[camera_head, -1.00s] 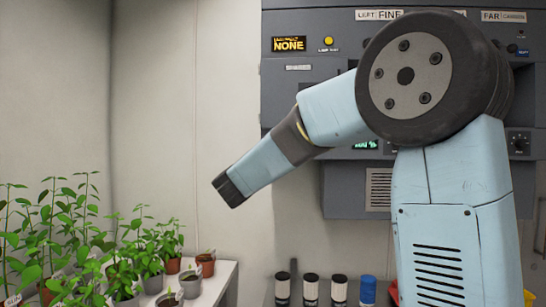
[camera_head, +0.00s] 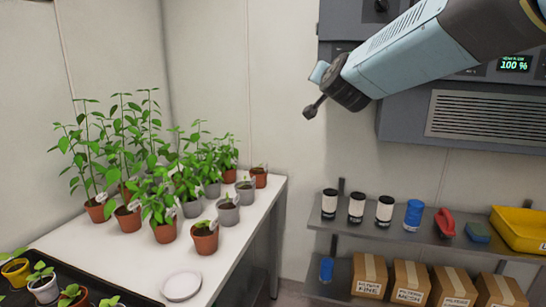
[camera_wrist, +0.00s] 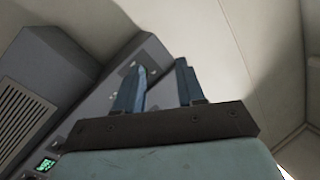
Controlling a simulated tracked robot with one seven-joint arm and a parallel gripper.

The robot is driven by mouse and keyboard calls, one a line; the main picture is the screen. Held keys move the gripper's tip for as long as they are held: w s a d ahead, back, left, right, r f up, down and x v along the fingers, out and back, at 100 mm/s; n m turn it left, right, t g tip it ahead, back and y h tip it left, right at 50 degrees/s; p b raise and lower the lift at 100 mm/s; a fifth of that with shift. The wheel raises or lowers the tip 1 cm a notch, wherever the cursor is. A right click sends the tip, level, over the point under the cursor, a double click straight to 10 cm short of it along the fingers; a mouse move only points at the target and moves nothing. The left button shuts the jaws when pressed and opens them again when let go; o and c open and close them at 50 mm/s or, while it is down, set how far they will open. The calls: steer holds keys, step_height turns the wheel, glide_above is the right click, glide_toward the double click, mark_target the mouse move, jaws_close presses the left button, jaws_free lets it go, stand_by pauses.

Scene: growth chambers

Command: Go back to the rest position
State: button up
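My arm reaches in from the upper right in the head view, in front of the grey wall unit (camera_head: 395,120). My gripper (camera_head: 313,90) is at its left end, raised high in front of the pale wall. In the wrist view my gripper (camera_wrist: 161,66) shows two blue fingers standing apart with nothing between them. The gripper is well above the plant table and the shelves and touches nothing.
A white table (camera_head: 110,260) at left holds several potted plants and a white dish (camera_head: 181,286). At lower right, a shelf (camera_head: 400,235) carries jars, a red tool (camera_head: 445,222) and a yellow tray (camera_head: 520,228); cardboard boxes (camera_head: 410,280) stand below. The space around the gripper is clear.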

steer(key=s+d+f+n+g, duration=0.1)
steer(key=s+d+f+g, duration=0.2)
steer(key=s+f, duration=0.3)
steer(key=s+d+f+n+g, duration=0.2)
steer(key=s+f+g, duration=0.3)
steer(key=s, duration=0.9)
steer(key=s+d+f+n+g, duration=0.2)
steer(key=s+d+f+g, duration=0.2)
steer(key=s+f, duration=0.5)
steer(key=shift+s+d+f, duration=0.15)
steer(key=shift+s+d, duration=0.35)
steer(key=shift+s, duration=0.2)
